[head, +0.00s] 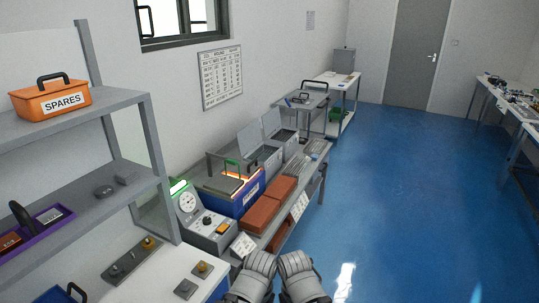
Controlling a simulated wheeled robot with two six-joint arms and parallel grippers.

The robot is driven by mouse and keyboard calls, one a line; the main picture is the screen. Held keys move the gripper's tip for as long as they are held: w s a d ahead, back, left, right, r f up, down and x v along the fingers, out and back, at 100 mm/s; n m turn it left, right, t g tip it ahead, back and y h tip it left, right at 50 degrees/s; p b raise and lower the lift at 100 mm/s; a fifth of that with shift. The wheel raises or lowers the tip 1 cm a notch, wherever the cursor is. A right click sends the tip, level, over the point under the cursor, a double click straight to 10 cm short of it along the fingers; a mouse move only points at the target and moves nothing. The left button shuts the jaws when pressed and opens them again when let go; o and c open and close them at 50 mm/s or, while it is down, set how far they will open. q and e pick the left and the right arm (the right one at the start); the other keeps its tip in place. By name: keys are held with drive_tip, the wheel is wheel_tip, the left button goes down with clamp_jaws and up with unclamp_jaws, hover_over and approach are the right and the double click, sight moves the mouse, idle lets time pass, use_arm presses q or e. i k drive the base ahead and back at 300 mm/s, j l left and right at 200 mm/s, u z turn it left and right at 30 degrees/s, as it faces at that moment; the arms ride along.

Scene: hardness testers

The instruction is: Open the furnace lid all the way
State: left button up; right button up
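The likely furnace is a blue box (249,197) on the bench at centre left, with an orange glow along its top. A flat grey lid-like plate (224,185) lies over its top, and a small green part shows just behind it; I cannot tell how far the lid is raised. My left gripper (261,259) and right gripper (293,259) are side by side at the bottom centre, in front of the bench and apart from the furnace. Their fingertips are too small to tell open from shut.
A tester with a round dial (188,202) stands left of the furnace. Reddish-brown blocks (262,216) lie at its right front. A grey shelf (75,118) with an orange SPARES box (51,99) stands at the left. The blue floor (400,200) to the right is clear.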

sight(228, 184)
drive_tip(key=i+l+z, duration=0.15)
drive_tip(key=i, duration=0.7)
drive_tip(key=i+l+z, duration=0.2)
drive_tip(key=i, duration=0.6)
drive_tip(key=i+l+u, duration=0.1)
drive_tip(key=i+u, duration=0.35)
drive_tip(key=i+l+u, duration=0.25)
drive_tip(key=i+u, duration=0.25)
drive_tip(key=i+l+u, duration=0.45)
